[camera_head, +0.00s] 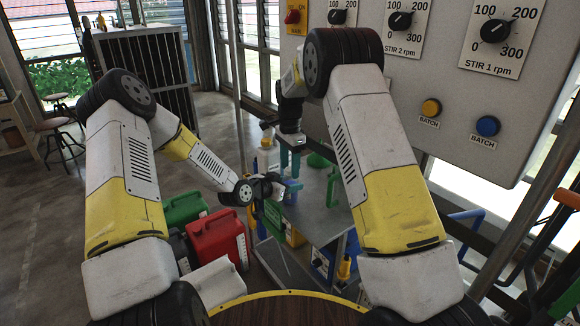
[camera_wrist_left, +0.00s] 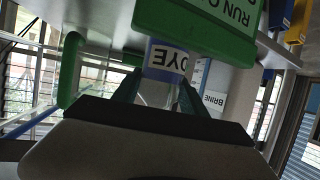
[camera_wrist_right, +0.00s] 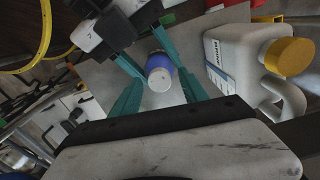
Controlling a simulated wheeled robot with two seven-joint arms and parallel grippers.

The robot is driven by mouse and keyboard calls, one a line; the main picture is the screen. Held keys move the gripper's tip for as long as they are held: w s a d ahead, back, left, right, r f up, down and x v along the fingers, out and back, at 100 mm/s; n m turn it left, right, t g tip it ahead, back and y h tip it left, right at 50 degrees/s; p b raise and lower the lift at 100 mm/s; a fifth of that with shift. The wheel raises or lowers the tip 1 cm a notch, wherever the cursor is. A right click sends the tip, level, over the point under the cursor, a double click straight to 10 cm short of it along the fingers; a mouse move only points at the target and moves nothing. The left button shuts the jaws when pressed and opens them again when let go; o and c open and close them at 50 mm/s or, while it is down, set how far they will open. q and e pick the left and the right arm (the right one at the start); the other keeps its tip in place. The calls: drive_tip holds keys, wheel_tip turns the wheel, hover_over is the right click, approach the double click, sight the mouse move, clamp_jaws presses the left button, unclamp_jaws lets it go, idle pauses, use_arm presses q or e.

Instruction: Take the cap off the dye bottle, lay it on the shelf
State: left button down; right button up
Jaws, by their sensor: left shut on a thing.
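In the right wrist view the bottle (camera_wrist_right: 159,62) shows from above, blue with a round white cap (camera_wrist_right: 159,79) on top. My right gripper (camera_head: 290,160) points down above the bottle. It is open, its teal fingers (camera_wrist_right: 160,95) apart on either side of the cap with gaps. The grey shelf (camera_head: 318,212) lies under and around the bottle.
A white brine jug (camera_wrist_right: 235,58) with an orange cap stands close beside my right gripper. A green sign (camera_wrist_left: 200,22) hangs at the shelf's front. Green (camera_head: 185,207) and red (camera_head: 217,238) canisters stand on the floor at left. Bare shelf lies right of the bottle.

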wheel_tip(320, 180, up, 4)
drive_tip(key=shift+r, duration=0.2)
drive_tip(key=shift+c, duration=0.4)
wheel_tip(320, 180, up, 3)
drive_tip(key=m, duration=0.3)
drive_tip(key=shift+r, duration=0.15)
wheel_tip(320, 180, down, 8)
drive_tip(key=shift+r, duration=0.15)
drive_tip(key=shift+c, duration=0.2)
